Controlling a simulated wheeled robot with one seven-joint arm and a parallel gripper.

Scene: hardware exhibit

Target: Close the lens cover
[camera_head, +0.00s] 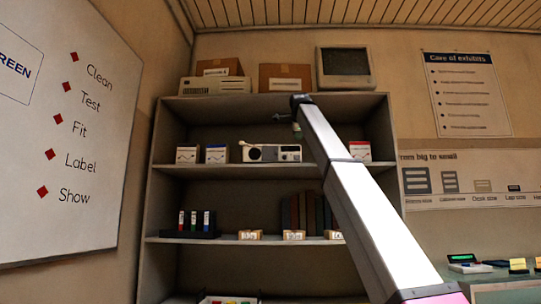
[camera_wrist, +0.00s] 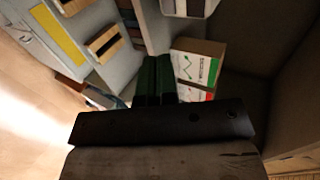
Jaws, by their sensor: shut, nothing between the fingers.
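A white device (camera_head: 287,153) with a dark round lens at its left end stands on the upper shelf in the head view. I cannot make out a separate lens cover or tell whether it is open. My gripper (camera_head: 297,131) hangs from the arm's end, in front of the device's right part and slightly above it. Touching or apart cannot be told. In the wrist view, my gripper's green fingers (camera_wrist: 156,78) are together and empty. A white object is cut off at the top of that view, possibly the device.
A shelf board (camera_head: 215,171) carries the device between small white boxes (camera_head: 187,154). In the wrist view, boxes with green and red labels (camera_wrist: 196,66) stand close beside the fingers. A lower shelf holds binders (camera_head: 196,223) and small cartons. Cartons and a monitor (camera_head: 344,64) stand on top.

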